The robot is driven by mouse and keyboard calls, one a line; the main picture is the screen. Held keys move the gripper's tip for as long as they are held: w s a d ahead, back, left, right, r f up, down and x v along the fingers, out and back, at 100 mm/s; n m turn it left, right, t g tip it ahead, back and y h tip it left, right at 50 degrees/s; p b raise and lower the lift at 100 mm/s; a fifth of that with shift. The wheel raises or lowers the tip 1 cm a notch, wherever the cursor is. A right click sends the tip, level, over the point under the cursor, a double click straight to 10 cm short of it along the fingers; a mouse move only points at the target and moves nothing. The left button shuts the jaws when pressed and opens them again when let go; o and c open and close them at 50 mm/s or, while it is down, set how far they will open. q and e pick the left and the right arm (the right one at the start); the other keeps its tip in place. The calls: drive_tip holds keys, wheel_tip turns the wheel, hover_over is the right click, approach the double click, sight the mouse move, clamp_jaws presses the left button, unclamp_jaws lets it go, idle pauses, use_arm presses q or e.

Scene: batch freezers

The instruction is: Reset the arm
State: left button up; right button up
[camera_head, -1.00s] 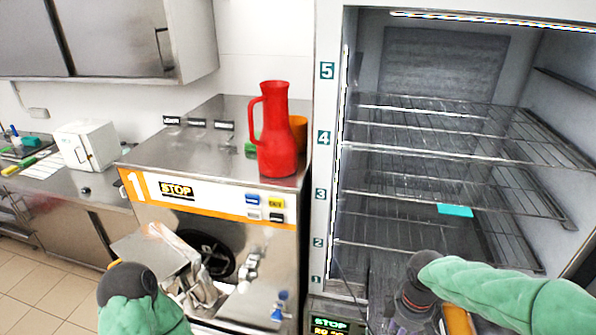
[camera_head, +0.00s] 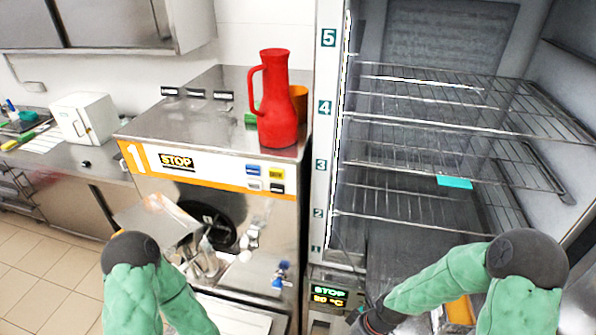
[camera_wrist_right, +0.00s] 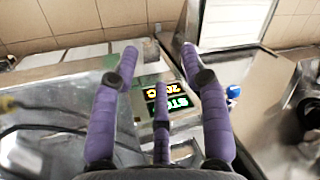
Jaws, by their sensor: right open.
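My right arm (camera_head: 440,280) has a green sleeve and bends in front of the freezer's lower part in the head view. Its gripper is mostly hidden at the bottom edge there. In the right wrist view my right gripper (camera_wrist_right: 160,62) has its purple fingers spread, with nothing between them. Beyond the fingers is a lit STOP display panel (camera_wrist_right: 172,103). My left arm (camera_head: 135,285), also green, is bent in front of the batch freezer (camera_head: 220,185) marked 1. I cannot make out the left gripper.
A red jug (camera_head: 277,105) and an orange cup (camera_head: 298,103) stand on the batch freezer. The open freezer cabinet (camera_head: 327,130) at the right has wire shelves, one holding a turquoise item (camera_head: 454,182). A white box (camera_head: 85,118) stands on the left counter.

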drive_tip(key=s+a+f+m, duration=0.4)
drive_tip(key=s+f+m, duration=0.3)
drive_tip(key=s+f, duration=0.4)
drive_tip(key=w+a+f+b, duration=0.1)
drive_tip(key=w+f+b, duration=0.2)
drive_tip(key=f+b, duration=1.5)
drive_tip(key=shift+a+f+n+t+b, duration=0.2)
drive_tip(key=shift+n+t+b, duration=0.15)
drive_tip(key=shift+b, duration=0.45)
drive_tip(key=shift+r, duration=0.1)
